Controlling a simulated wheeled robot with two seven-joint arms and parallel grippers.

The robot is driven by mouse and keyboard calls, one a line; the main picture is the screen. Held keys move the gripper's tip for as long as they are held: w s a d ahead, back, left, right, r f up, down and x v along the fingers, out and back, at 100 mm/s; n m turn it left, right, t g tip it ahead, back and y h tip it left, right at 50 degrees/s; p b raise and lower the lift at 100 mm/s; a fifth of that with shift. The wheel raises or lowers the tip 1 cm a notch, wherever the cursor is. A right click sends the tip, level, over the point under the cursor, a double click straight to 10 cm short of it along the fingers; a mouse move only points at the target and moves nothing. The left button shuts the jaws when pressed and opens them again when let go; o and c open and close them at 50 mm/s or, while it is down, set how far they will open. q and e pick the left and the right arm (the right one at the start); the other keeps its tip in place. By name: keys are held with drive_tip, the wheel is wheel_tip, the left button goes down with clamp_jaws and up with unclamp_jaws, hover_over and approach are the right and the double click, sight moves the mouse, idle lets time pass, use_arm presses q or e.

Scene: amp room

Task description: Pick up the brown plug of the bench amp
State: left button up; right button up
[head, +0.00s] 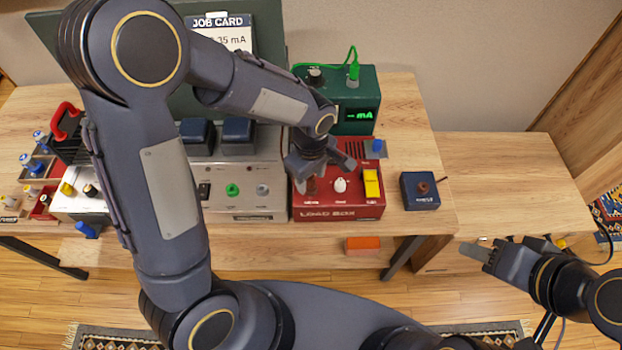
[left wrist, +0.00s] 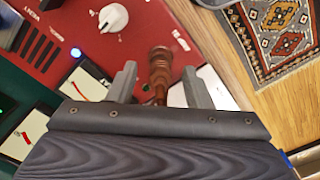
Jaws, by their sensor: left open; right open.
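A brown plug (left wrist: 159,68) stands between the two open fingers of my left gripper (left wrist: 158,84) in the left wrist view. Neither finger is clearly closed on it. In the head view my left gripper (head: 322,174) is over the left part of the red load box (head: 340,212), and the brown plug (head: 311,186) partly shows just below it. Its lower end and socket are hard to make out. The silver bench amp (head: 262,172) is left of the load box, partly hidden by my left arm. My right gripper (head: 480,252) is open and empty, off the bench's front right.
The load box carries a white knob (head: 340,185) and a yellow switch (head: 371,183). A green meter (head: 360,85) with a green plug stands behind. A small blue box (head: 420,191) with a brown socket is at right.

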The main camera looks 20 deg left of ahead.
use_arm(q)
clamp_jaws()
drive_tip(key=shift+r, duration=0.1)
idle(0.3)
